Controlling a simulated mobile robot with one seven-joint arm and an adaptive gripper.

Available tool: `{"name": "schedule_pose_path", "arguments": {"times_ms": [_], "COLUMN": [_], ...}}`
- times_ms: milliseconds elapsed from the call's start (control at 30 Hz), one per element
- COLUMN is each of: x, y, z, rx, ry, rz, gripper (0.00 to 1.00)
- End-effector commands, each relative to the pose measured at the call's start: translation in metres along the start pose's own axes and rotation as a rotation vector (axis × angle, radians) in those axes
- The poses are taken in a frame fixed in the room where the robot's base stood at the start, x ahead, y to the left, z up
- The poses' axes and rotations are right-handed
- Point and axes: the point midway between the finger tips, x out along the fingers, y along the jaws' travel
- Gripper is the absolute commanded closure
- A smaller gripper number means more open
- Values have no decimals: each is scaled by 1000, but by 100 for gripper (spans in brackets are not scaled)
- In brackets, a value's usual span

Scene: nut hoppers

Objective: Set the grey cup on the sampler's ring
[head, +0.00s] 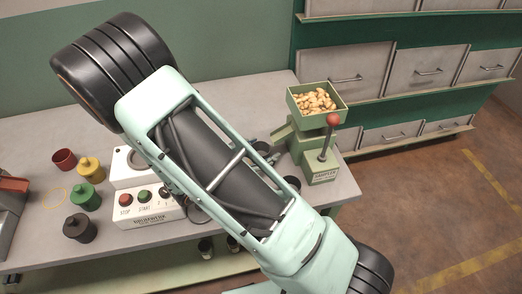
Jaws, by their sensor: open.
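The green sampler (323,173) stands at the right end of the bench, with a hopper (315,101) of nuts on top and a red-knobbed lever (328,140) at its front. A small grey round rim, perhaps the grey cup (262,146), shows just left of it, partly behind my arm. Small dark parts of my gripper (265,142) show around that rim; the rest is hidden behind my arm. It looks open. A dark round piece (292,183) lies by the sampler's front left. I cannot tell whether it is the ring.
Left on the bench are a red cup (64,159), lidded yellow (89,168), green (86,197) and dark grey (79,228) containers, and a white device (145,208) with buttons. My arm crosses the middle. Drawers (344,74) stand behind.

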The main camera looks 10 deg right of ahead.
Motion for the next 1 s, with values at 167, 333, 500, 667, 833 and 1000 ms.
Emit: {"name": "schedule_pose_path", "arguments": {"times_ms": [167, 333, 500, 667, 833, 1000], "x": [-31, -69, -100, -116, -121, -120], "y": [2, 1, 1, 0, 0, 0], "z": [0, 0, 0, 0, 0, 0], "rx": [1, 1, 1, 0, -1, -1], "ry": [2, 1, 0, -1, 0, 0], "rz": [5, 5, 4, 2, 0, 0], "gripper": [42, 42, 42, 42, 42, 42]}}
